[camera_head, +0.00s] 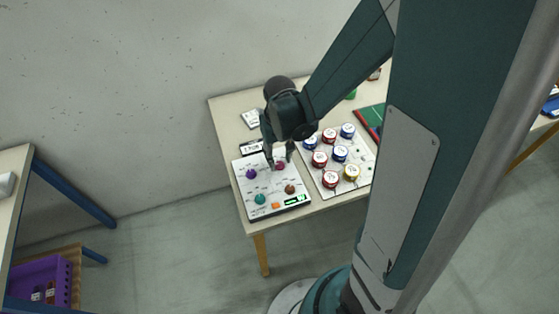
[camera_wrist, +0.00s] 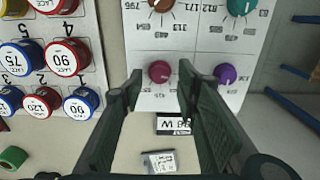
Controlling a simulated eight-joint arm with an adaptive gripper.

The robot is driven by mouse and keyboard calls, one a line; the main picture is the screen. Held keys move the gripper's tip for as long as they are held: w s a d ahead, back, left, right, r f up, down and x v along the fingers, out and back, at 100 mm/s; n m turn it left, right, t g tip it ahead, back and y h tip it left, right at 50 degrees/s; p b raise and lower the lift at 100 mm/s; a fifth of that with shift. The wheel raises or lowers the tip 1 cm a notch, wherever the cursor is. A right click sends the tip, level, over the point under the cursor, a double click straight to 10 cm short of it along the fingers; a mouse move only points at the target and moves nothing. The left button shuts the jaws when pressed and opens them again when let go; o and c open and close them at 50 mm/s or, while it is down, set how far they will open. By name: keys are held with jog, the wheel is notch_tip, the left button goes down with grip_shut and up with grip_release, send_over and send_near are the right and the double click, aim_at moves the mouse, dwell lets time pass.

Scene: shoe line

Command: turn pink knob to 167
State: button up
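The pink knob (camera_head: 280,166) sits on a white control panel (camera_head: 240,166) on the table, and it also shows in the wrist view (camera_wrist: 159,71). My gripper (camera_head: 279,156) points down over the panel's back edge at this knob. In the wrist view my gripper (camera_wrist: 160,77) is open, with one dark finger on each side of the pink knob and gaps between. I cannot tell how high the fingertips are above the panel. The number printed by the knob is not clearly readable.
The panel also carries a purple knob (camera_head: 251,173), a teal knob (camera_head: 260,199), a brown knob (camera_head: 290,188), an orange button (camera_head: 276,205) and a green display (camera_head: 295,201). A board with several red, blue and yellow tins (camera_head: 331,179) lies to the right. Labelled cards (camera_head: 251,146) lie behind.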

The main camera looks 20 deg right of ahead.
jog(key=shift+f, duration=0.65)
jog(key=c, duration=0.9)
jog(key=shift+m+b, duration=0.45)
jog(key=shift+m, duration=0.05)
